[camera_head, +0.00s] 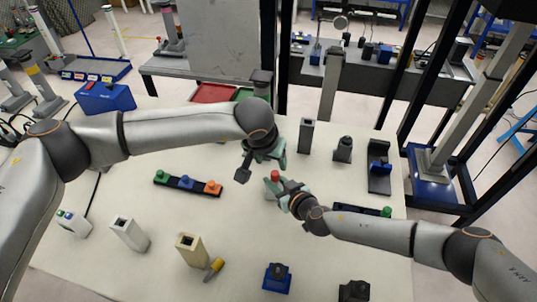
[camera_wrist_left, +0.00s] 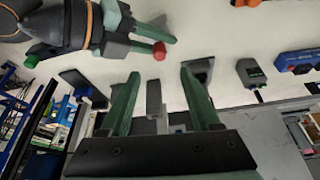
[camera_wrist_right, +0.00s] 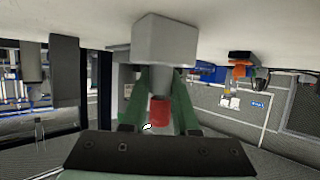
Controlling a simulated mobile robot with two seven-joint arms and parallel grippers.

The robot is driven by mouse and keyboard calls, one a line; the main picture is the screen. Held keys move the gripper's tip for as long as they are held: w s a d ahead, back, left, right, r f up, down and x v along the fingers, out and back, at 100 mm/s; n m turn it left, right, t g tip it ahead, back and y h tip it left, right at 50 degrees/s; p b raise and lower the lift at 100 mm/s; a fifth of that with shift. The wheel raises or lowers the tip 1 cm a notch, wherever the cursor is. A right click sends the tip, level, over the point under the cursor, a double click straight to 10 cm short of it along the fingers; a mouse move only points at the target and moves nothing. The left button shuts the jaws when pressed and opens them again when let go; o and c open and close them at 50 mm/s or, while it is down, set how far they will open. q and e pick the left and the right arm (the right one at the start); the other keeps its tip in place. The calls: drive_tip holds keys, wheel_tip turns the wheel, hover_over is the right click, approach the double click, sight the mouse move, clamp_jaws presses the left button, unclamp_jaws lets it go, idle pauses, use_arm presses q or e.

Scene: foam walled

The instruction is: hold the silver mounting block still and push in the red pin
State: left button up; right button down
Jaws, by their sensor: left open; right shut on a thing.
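The silver mounting block (camera_head: 271,190) stands on the pale table near its middle, with the red pin (camera_head: 275,175) upright in its top. In the right wrist view the block (camera_wrist_right: 165,40) is large and close, and the pin's red head (camera_wrist_right: 160,111) shows on a grey shaft. My left gripper (camera_head: 264,160) is open and empty, above and behind the pin. In the left wrist view the red head (camera_wrist_left: 159,50) lies beyond its fingers, near my right gripper.
A strip with green, blue and orange pieces (camera_head: 187,183) lies to the left. A grey hollow post (camera_head: 306,136), a dark-topped grey piece (camera_head: 343,149) and a blue-black holder (camera_head: 379,167) stand behind and right. The front middle is partly clear.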

use_arm(q)
drive_tip(key=shift+v, duration=1.75)
use_arm(e)
drive_tip(key=c, duration=0.6)
unclamp_jaws()
drive_tip(key=shift+s, duration=0.1)
